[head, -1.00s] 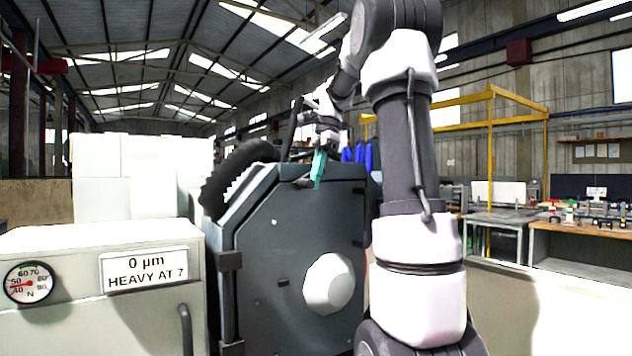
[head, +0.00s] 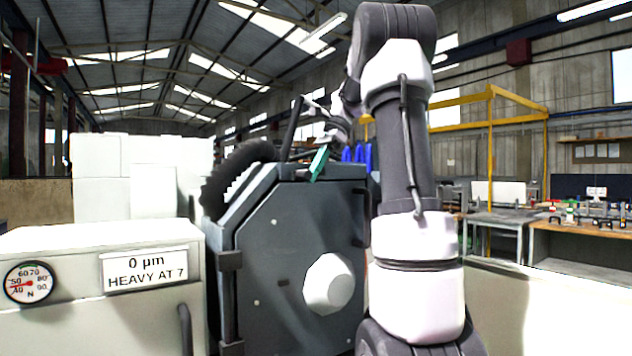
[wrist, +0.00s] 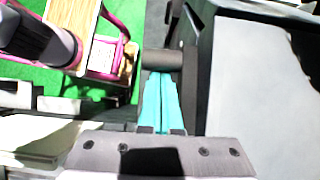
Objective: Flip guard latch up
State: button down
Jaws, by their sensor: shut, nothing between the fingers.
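My gripper (head: 316,175) is at the top edge of the dark grey guard housing (head: 285,250), its teal fingers tilted down. In the wrist view the teal fingers of my gripper (wrist: 160,76) lie together with nothing between them. Their tips are at a dark grey cylindrical piece (wrist: 162,60), which may be the guard latch. I cannot tell whether they touch it. A black lever (head: 291,125) stands up, leaning slightly, behind the housing's top in the head view. I cannot tell whether it is part of the latch.
A pale cabinet with a dial (head: 30,283) and a sign (head: 145,270) stands at the left. A black ribbed hose (head: 225,178) curves over the housing's left side. The wrist view shows a pale panel (wrist: 260,90) at right and green floor (wrist: 125,18) at left.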

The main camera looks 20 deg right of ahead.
dwell(0.5)
jog(key=d+f, duration=0.2)
jog(key=shift+w+d+f, duration=0.15)
jog(key=shift+w+f, duration=0.05)
jog(key=shift+f, duration=0.2)
jog(key=s+v, duration=0.1)
jog(key=v, duration=0.9)
jog(key=x, duration=0.9)
jog(key=shift+w+d+f, duration=0.2)
jog(key=shift+w+f, duration=0.15)
jog(key=shift+f, duration=0.2)
jog(key=shift+s+a+r, duration=0.15)
jog(key=shift+a+r, duration=1.1)
jog(key=shift+a, duration=0.2)
